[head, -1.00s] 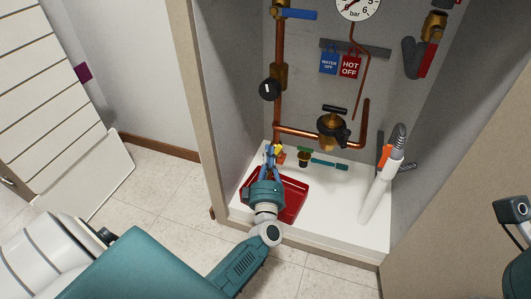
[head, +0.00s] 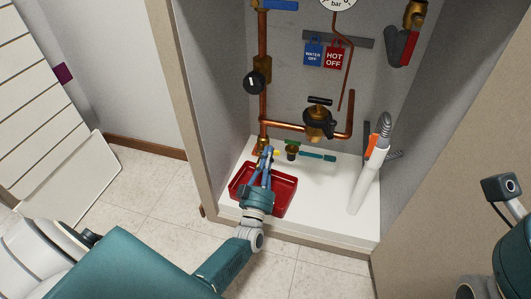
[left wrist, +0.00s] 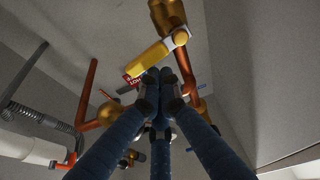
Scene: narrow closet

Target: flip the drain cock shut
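The drain cock's yellow lever (head: 276,153) shows at the foot of the left copper pipe, low in the closet. In the left wrist view the lever (left wrist: 148,63) lies slantwise across a brass body (left wrist: 166,14), just beyond my fingertips. My left gripper (head: 267,151) reaches in over the red tray, its blue fingers beside the lever. In the left wrist view the fingertips (left wrist: 158,78) are together with nothing visible between them. I cannot tell whether they touch the lever. My right gripper is out of view; only parts of my right arm show at the right edge.
A red tray (head: 282,204) lies on the white closet floor under my left gripper. Closet walls close in on both sides.

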